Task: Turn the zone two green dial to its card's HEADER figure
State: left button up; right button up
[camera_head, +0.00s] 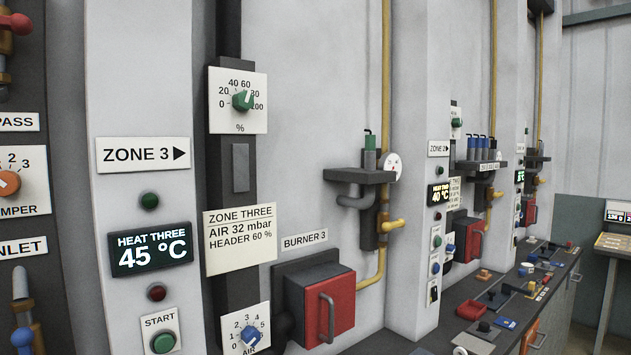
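The zone two green dial (457,123) is small and far off, on a white scale plate high on the second bay, right of the picture's middle. Its setting is too small to read. The ZONE 2 sign (438,149) hangs lower left of it. A narrow cream card (454,193) sits beside the HEAT TWO display (438,194), which reads about 40 °C. The card's print, including any HEADER figure, is too small and slanted to read. Neither of my grippers shows.
Zone three is nearest, with its own green dial (242,100) and a card (240,239) reading AIR 32 mbar, HEADER 60 %. A red burner box (329,305) juts out below. A dark bench (480,330) with loose parts runs along the wall at lower right.

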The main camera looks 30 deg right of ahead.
aim_at(456, 121)
jog(key=z, duration=1.8)
jog(key=i+l+u, duration=0.15)
jog(key=l, duration=0.3)
jog(key=i+l+u, duration=0.15)
jog(key=l, duration=0.3)
jog(key=l+u, duration=0.1)
jog(key=l, duration=0.35)
jog(key=i+l+u, duration=0.15)
jog(key=l, duration=0.3)
